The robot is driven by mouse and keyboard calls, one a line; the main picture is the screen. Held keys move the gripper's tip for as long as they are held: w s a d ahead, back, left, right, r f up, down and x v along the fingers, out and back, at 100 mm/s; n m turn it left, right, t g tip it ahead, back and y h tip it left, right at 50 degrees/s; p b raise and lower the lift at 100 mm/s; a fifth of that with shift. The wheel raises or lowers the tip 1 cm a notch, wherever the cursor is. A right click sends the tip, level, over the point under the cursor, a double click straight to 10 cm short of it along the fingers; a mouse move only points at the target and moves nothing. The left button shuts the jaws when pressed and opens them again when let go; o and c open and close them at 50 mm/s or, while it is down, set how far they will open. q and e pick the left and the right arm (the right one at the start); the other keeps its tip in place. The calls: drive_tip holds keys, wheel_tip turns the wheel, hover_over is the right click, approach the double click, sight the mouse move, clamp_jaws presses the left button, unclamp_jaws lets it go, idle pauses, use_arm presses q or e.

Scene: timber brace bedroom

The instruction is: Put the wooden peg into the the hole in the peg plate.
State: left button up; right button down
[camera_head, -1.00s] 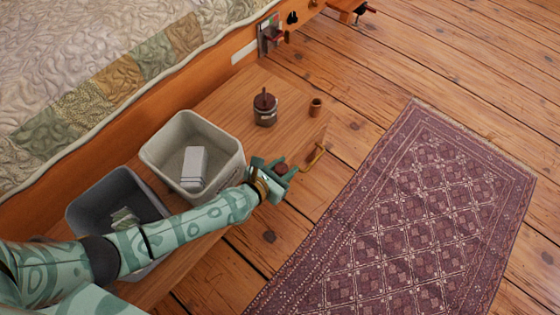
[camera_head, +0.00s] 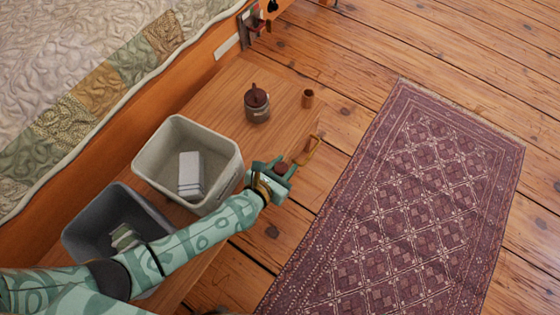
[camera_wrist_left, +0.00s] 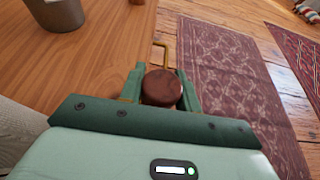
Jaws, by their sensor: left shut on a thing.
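My left gripper (camera_head: 280,168) is beside the front edge of the wooden bench, shut on a reddish-brown round piece that looks like the wooden peg (camera_wrist_left: 162,87). In the left wrist view its rounded end shows between the two green fingers; the rest is hidden. In the head view it is small and partly covered by the gripper. I cannot make out the peg plate or its hole in either view. My right gripper is not in view.
A brass-coloured loop (camera_head: 314,148) is just beyond the gripper. A patterned rug (camera_head: 400,210) lies on the floor.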

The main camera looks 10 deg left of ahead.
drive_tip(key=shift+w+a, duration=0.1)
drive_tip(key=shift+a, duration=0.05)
use_arm(q)
drive_tip(key=o, duration=1)
drive_tip(key=shift+o, duration=0.2)
drive_tip(key=shift+s+a, duration=0.1)
drive_tip(key=shift+s, duration=0.05)
drive_tip(key=p+v, duration=0.5)
drive_tip(key=v, duration=1.1)
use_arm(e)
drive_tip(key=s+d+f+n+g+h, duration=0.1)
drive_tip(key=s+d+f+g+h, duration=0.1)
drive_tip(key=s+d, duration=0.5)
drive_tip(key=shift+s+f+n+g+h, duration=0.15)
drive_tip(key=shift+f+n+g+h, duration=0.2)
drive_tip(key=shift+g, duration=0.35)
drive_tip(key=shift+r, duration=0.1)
